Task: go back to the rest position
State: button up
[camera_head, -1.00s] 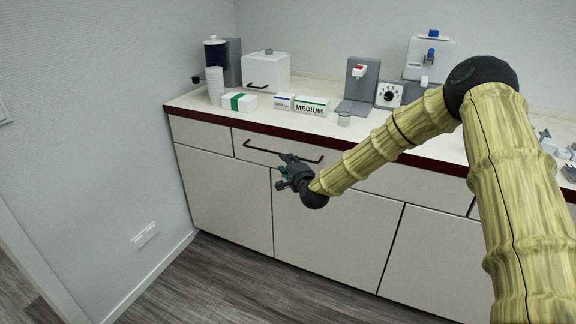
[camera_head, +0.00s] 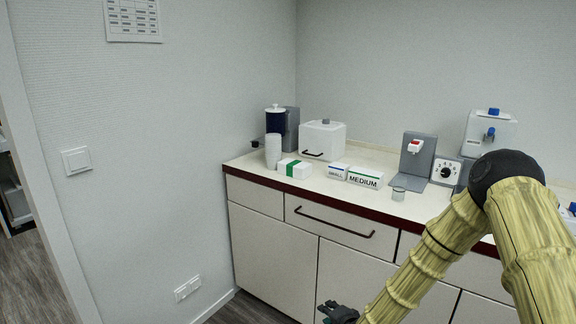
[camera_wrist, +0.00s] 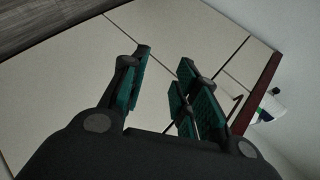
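My gripper (camera_head: 338,312) is low in front of the cabinet fronts in the head view, partly cut off by the bottom edge. In the wrist view my gripper (camera_wrist: 165,85) shows its dark fingers with green pads spread apart. Nothing is between them. The cabinet doors (camera_wrist: 85,75) lie beyond the fingers. My arm bends down at the right of the head view.
A drawer handle (camera_head: 333,223) sticks out. Floor (camera_head: 240,308) shows lower left.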

jog(key=s+d+f+n+g+h+p, duration=0.1)
jog(key=s+f+n+g, duration=0.3)
jog(key=s, duration=0.7)
jog(key=s+d+f+n+g+p, duration=0.15)
jog(key=s+f, duration=0.45)
jog(key=s, duration=0.6)
jog(key=s+d+n+g+h+p, duration=0.1)
jog(key=s+d+n+g, duration=0.1)
jog(key=s, duration=1)
jog(key=s+d+r+n+g+h+p, duration=0.1)
jog(key=s+d+n+g, duration=0.2)
jog(key=s, duration=0.9)
jog(key=shift+s+d+r+n, duration=0.15)
jog(key=shift+s+d+n, duration=0.25)
jog(key=shift+d, duration=0.25)
jog(key=shift+g, duration=0.25)
